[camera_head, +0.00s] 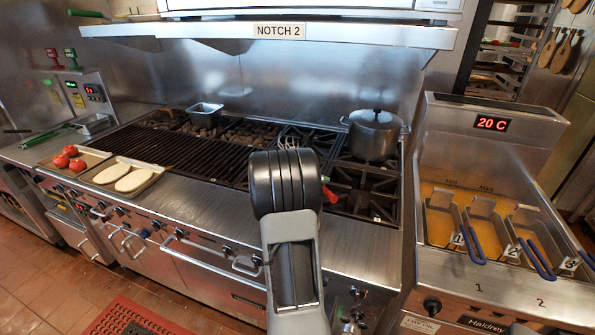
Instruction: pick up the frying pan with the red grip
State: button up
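A short red grip (329,194) shows on the stove just right of my arm. The pan body it may belong to is hidden behind my arm, so I cannot confirm that it is the frying pan. My arm rises from the bottom middle, and its black wrist covers part of the burners. A small grey piece shows just above the wrist; I cannot tell whether it is part of my gripper. The fingers and anything between them cannot be made out.
A lidded steel pot (373,136) stands on the back right burner. Trays with tomatoes (70,152) and pale flat pieces (136,179) lie at left. A fryer (440,262) with several blue-handled baskets stands at right. A hood (345,36) overhangs the stove.

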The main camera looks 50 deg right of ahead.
grip_shut()
dwell(0.3)
jog(key=shift+r, duration=0.15)
jog(key=shift+r, duration=0.1)
